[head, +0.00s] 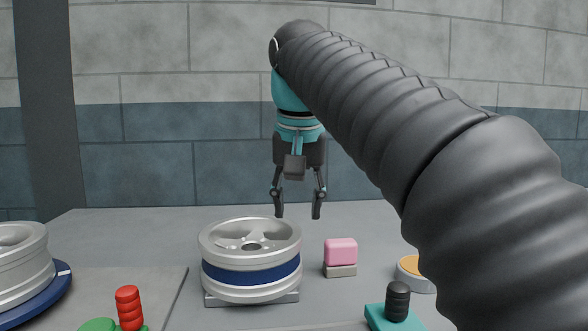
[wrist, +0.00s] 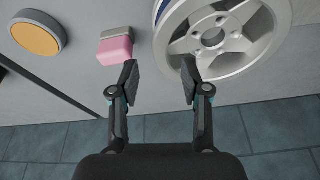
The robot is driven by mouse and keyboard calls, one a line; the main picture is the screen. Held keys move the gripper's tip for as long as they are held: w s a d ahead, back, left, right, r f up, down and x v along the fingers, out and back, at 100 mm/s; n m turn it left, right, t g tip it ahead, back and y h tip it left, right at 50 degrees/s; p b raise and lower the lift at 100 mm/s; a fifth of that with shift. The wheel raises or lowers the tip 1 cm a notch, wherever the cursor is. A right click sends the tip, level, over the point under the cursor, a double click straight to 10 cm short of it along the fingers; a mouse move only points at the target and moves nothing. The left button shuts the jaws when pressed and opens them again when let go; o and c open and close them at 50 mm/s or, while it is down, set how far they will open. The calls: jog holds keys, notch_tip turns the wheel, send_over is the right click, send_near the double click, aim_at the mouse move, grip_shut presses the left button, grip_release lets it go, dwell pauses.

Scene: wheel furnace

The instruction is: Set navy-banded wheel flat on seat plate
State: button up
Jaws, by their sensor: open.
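The navy-banded wheel (head: 250,271), silver with spokes and a dark blue band around its side, lies face up, roughly level, in the middle of the head view. A light grey slab (head: 252,299) shows under it; I cannot tell whether this is the seat plate. In the wrist view the wheel (wrist: 213,34) is at upper right, with its spoked face and centre hole showing. My gripper (head: 298,213) is open and empty, pointing down, above and apparently behind the wheel's right side. Its fingertips (wrist: 160,68) show apart in the wrist view, the right one overlapping the wheel's rim.
A pink block on a grey base (head: 341,253) stands right of the wheel. An orange-topped round button (head: 413,268) is partly behind my arm. At left another silver wheel (head: 20,258) sits on a navy disc (head: 55,287). Red and black knobs stand at the front edge.

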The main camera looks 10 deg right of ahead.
jog(key=shift+v, duration=2.95)
